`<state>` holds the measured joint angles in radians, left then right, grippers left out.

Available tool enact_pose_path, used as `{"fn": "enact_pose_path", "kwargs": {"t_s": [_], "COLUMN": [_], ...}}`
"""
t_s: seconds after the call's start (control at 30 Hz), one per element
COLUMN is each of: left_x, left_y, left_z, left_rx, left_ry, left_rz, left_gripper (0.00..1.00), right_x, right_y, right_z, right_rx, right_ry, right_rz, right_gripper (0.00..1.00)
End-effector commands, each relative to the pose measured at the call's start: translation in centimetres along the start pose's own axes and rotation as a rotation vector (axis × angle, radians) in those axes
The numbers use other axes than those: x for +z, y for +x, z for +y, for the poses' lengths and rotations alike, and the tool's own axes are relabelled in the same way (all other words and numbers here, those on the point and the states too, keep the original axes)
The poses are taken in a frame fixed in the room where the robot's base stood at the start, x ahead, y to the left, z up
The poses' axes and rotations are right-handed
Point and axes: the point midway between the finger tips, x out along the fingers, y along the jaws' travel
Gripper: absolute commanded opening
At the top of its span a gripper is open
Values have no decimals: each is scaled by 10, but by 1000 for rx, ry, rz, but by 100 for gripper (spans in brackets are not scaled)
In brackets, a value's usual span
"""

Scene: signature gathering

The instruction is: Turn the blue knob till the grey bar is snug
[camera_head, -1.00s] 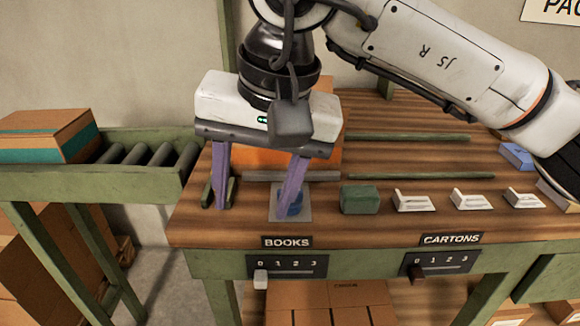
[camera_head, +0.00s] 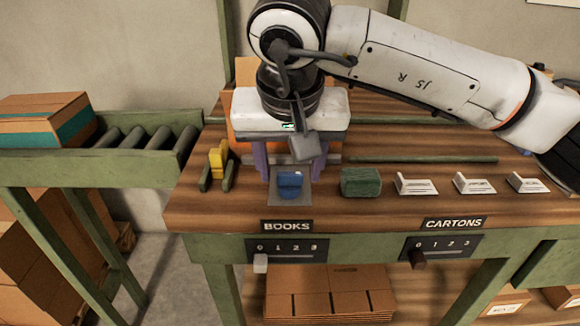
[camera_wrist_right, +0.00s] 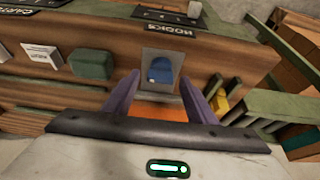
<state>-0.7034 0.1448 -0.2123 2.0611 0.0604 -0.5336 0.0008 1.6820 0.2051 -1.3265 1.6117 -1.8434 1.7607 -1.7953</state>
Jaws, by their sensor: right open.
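The blue knob (camera_head: 290,186) stands on a small grey plate (camera_head: 276,199) near the front of the bench, behind the BOOKS label. It also shows in the right wrist view (camera_wrist_right: 161,70), between and beyond my finger tips. My right gripper (camera_head: 291,172) is open with purple fingers pointing down, one to each side, just behind the knob; I cannot tell whether they touch it. A short stretch of the grey bar (camera_head: 334,158) shows right of the fingers, in front of an orange thing (camera_head: 236,140); the gripper hides most of it. My left gripper is out of view.
A green block (camera_head: 361,182) and white card holders (camera_head: 415,184) stand to the right of the knob. A yellow piece (camera_head: 217,158) sits by green rails at the left. A roller conveyor (camera_head: 150,150) with a carton (camera_head: 42,120) adjoins the bench on the left.

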Motion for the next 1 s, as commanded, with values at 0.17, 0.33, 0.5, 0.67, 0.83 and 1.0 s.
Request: {"fn": "enact_pose_path", "kwargs": {"t_s": [0.17, 0.33, 0.5, 0.67, 0.83, 1.0], "left_x": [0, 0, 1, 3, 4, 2], "left_y": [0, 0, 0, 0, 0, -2], "left_z": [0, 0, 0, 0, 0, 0], "left_rx": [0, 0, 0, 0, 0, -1], "left_ry": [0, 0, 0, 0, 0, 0], "left_rz": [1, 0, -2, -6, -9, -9], "left_gripper": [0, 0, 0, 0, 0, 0], "right_x": [0, 0, 0, 0, 0, -1], "right_y": [1, 1, 1, 1, 0, 0], "right_z": [0, 0, 0, 0, 0, -1], "right_rx": [0, 0, 0, 3, 20, 56], "right_ry": [0, 1, 1, 6, 43, 128], "right_rz": [1, 0, 0, 0, 0, 1], "right_gripper": [52, 38, 10, 10, 10, 10]}}
